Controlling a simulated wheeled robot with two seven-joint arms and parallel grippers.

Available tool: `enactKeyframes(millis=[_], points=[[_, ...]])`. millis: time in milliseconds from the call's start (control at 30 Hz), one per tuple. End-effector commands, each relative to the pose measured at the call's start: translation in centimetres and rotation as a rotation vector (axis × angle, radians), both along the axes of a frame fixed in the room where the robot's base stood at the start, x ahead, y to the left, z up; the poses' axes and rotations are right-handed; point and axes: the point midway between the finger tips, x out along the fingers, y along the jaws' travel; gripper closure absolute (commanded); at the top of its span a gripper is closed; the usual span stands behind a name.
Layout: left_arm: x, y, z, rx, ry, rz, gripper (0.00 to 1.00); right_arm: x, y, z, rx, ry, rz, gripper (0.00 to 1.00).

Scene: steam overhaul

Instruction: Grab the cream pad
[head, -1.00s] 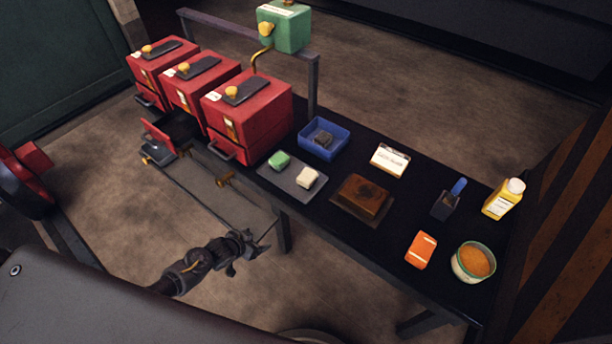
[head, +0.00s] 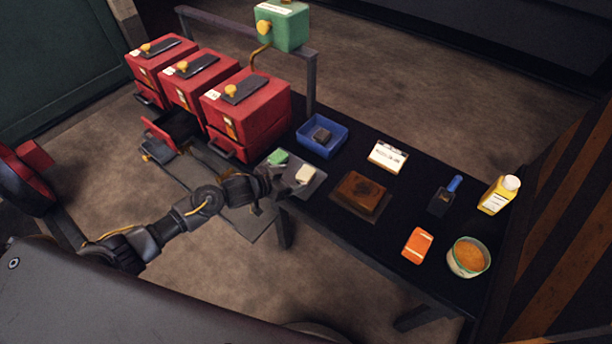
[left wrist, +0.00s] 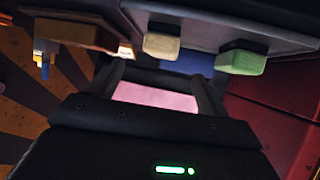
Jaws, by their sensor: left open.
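The cream pad (head: 305,174) lies on a small grey tray (head: 304,191) at the table's near edge, with a green pad (head: 278,157) to its left on the same tray. My left gripper (head: 279,184) is just to the left of the cream pad, by the tray's near side, and hides part of the tray. In the left wrist view the cream pad (left wrist: 161,46) shows just beyond the open fingers (left wrist: 160,85), apart from them, and the green pad (left wrist: 241,60) is to the right. The fingers do not hold either pad. My right gripper is not in view.
Red boxes (head: 247,112) with a pulled-out drawer (head: 160,135) stand to the left. A blue bin (head: 322,137) is behind the tray. A brown block (head: 360,190), white card (head: 387,156), orange packet (head: 417,246), tub (head: 468,257) and yellow bottle (head: 499,195) stand right.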

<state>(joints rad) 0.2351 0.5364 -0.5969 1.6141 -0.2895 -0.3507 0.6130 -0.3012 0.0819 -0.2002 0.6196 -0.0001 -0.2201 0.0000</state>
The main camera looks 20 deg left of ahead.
Motion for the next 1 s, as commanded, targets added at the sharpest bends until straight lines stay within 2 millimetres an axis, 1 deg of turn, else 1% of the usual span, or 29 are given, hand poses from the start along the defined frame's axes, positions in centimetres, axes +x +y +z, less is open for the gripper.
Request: enactKeyframes(millis=[233,400,533,667,867,1000], points=[[0.6,-0.5,-0.4,-0.001,0.001,0.000,0.21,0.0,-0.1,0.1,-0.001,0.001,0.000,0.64],[2.5,-1.6,-1.4,0.000,0.000,0.000,0.21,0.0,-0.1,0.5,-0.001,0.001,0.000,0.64],[3.6,-2.3,-2.4,0.000,0.001,0.000,0.21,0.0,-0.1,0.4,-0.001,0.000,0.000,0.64],[4.1,-2.7,-2.7,0.000,0.000,-0.001,0.21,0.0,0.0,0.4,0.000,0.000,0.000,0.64],[4.1,-2.7,-2.7,0.000,0.000,-0.001,0.21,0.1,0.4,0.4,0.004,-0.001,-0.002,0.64],[4.1,-2.6,-2.7,0.000,0.000,-0.001,0.40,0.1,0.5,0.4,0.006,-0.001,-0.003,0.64]])
